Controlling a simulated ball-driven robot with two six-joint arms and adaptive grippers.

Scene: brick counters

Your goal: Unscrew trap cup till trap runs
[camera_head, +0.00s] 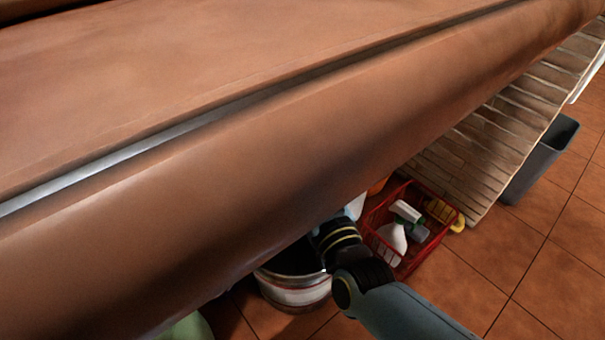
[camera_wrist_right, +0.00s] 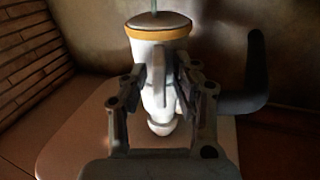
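In the right wrist view a white trap body (camera_wrist_right: 154,94) with an orange ring (camera_wrist_right: 158,33) around its upper part stands upright, a rounded knob at its lower end. A thin rod or pipe rises from its top. My right gripper (camera_wrist_right: 166,72) has one finger on each side of the white body, close to its sides. I cannot tell whether the fingers press on it. In the head view my right arm reaches under the counter, and the counter edge hides its gripper and the trap. My left gripper is not in view.
The brown counter (camera_head: 220,70) fills much of the head view. Below its edge stand a metal bucket (camera_head: 297,292), a red crate (camera_head: 440,232) holding a white spray bottle (camera_head: 392,241), and a grey bin (camera_head: 540,160). A dark bent pipe (camera_wrist_right: 257,70) is right of the trap.

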